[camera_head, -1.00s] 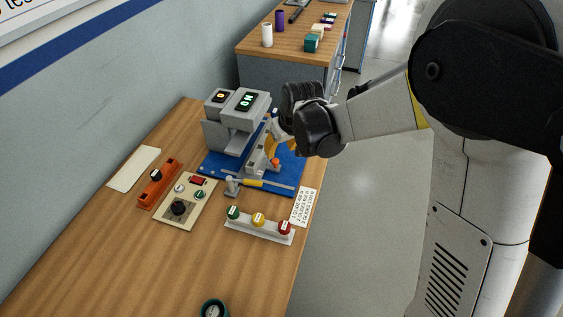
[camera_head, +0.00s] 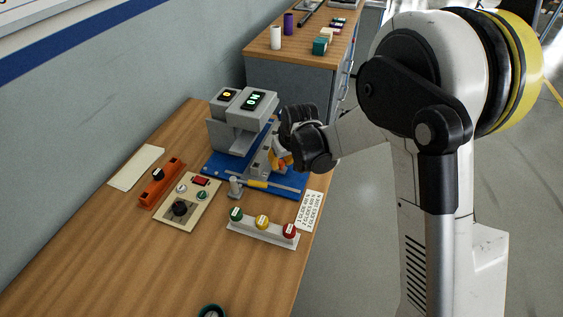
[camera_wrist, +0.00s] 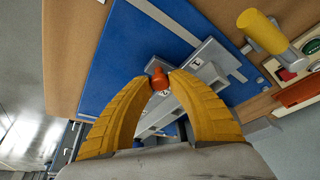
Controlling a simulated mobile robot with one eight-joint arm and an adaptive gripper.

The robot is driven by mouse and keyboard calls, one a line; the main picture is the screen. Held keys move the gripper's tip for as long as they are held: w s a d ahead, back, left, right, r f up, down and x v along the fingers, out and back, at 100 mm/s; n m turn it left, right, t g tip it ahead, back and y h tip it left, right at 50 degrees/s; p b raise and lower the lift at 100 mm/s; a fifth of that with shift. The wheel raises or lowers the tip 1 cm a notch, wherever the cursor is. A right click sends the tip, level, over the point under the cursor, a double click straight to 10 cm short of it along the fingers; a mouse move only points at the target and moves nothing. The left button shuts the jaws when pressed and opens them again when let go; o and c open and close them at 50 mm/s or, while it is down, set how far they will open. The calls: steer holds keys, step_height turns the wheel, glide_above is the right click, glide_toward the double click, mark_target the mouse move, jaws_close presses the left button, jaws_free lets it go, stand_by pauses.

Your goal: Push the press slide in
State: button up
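The press (camera_head: 239,121) is a grey machine on a blue base plate (camera_head: 217,168), with lit displays on top. Its grey slide (camera_head: 262,161) lies at the press's right side and also shows in the wrist view (camera_wrist: 205,72). An orange knob (camera_wrist: 160,79) stands on the slide's near end. My gripper (camera_wrist: 160,76) has two yellow fingers whose tips close in on both sides of this knob and appear to touch it. In the head view my dark wrist hides part of the fingers and of the slide.
A rod with a yellow sleeve (camera_head: 258,184) lies along the plate's front edge. A button strip (camera_head: 262,232), a control box (camera_head: 187,203), an orange block (camera_head: 162,183) and a printed card (camera_head: 309,211) lie nearby. The front left of the bench is clear.

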mark_target(266, 161)
jaws_close()
steer(key=shift+w+a, duration=0.25)
steer(key=shift+a, duration=0.45)
steer(key=shift+w+a, duration=0.3)
steer(key=shift+a, duration=0.45)
steer(key=shift+w+a, duration=0.25)
steer(key=shift+a, duration=0.45)
steer(key=o, duration=0.7)
jaws_free()
steer(key=shift+w+a, duration=0.1)
steer(key=shift+a, duration=0.1)
steer(key=shift+d, duration=0.1)
steer(key=v, duration=1.2)
